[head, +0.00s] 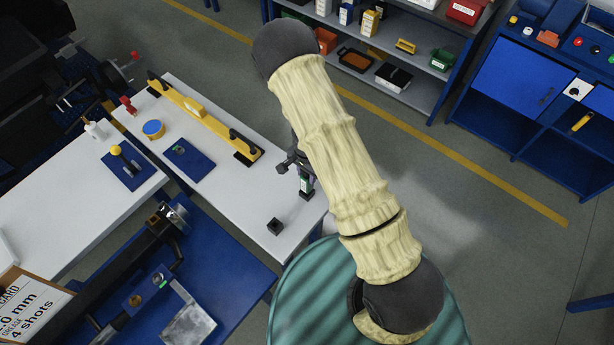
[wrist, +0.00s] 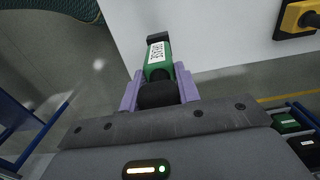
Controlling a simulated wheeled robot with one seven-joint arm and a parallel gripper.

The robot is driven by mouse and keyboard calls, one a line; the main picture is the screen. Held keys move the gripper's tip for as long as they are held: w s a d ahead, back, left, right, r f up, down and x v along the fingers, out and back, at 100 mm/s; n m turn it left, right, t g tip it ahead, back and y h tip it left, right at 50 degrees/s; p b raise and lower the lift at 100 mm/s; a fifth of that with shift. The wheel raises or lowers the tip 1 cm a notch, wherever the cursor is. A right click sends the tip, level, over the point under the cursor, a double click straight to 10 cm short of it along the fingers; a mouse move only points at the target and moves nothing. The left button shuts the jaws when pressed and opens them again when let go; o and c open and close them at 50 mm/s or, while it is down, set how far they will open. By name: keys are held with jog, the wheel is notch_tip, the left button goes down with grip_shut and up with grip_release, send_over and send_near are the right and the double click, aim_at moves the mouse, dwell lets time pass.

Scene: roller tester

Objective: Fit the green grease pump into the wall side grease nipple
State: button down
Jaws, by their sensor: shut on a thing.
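The green grease pump (head: 304,184) is upright over the front right end of the white table, with a black piece at its lower end. In the wrist view the pump (wrist: 157,68) shows a white label reading GREASE and a black part nearest me. My gripper (wrist: 159,88) is shut on it, with a purple finger on each side. In the head view my gripper (head: 291,164) is partly hidden behind my arm. I cannot tell if the pump's lower end touches the table. I cannot make out the wall side nipple for certain; small metal fittings (head: 158,279) show on the machine at lower left.
A black block (head: 275,227) stands on the white table (head: 232,205) near the pump. A yellow level (head: 203,117), blue pads and a blue-topped tin (head: 153,129) lie farther left. A printed card (head: 32,305) is at lower left. Shelves stand behind; open floor lies right.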

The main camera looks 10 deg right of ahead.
notch_tip(320, 180, up, 10)
jog(key=shift+f+b, duration=0.2)
jog(key=shift+b, duration=0.25)
